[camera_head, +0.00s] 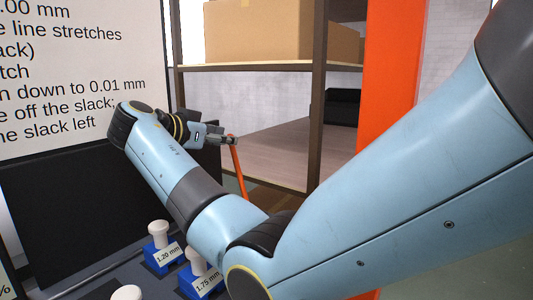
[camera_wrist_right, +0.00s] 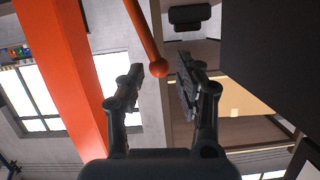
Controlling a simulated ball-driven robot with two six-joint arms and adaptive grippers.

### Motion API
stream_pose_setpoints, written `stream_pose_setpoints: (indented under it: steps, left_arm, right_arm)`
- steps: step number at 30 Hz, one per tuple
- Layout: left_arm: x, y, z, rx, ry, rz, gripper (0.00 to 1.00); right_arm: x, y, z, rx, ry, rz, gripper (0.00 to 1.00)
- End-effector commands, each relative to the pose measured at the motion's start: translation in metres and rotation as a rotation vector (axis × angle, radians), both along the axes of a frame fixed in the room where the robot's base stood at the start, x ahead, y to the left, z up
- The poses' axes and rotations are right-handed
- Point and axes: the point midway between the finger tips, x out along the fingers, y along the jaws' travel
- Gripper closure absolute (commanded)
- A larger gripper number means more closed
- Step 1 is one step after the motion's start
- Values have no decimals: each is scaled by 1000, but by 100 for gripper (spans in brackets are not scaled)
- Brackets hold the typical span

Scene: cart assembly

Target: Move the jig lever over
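The jig lever (camera_head: 238,170) is a thin orange rod that leans slightly in the head view. Its top end is at my right gripper (camera_head: 232,140), and its lower end is hidden behind my right arm. In the right wrist view the lever (camera_wrist_right: 143,30) ends in an orange ball (camera_wrist_right: 158,69). The two black fingers of my right gripper (camera_wrist_right: 160,66) stand apart on either side of the ball, with a visible gap at least on the right side. I cannot tell whether the left finger touches it. My left gripper is not in view.
Blue blocks with white knobs, labelled 1.20 mm (camera_head: 161,255) and 1.75 mm (camera_head: 203,279), stand below my right arm. A dark panel (camera_head: 60,200) and a text board (camera_head: 70,60) are at left. A shelf (camera_head: 250,67) holds a cardboard box (camera_head: 258,32) beside an orange post (camera_head: 388,90).

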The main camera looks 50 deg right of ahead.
Motion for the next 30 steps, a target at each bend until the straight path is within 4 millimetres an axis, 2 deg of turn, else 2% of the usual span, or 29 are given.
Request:
stream_pose_setpoints:
  steps: [3,7,11,17,30]
  left_arm:
    - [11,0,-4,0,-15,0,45]
    - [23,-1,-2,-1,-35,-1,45]
    - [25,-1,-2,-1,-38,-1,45]
    - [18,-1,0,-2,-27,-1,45]
    - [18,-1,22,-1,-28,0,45]
  right_arm:
    - [2,-18,-6,-2,0,-1,65]
    - [2,-14,-5,2,0,2,82]
    - [2,-14,-4,1,-1,2,98]
    - [0,-14,-4,1,-1,2,99]
    - [-30,-16,0,3,1,1,99]
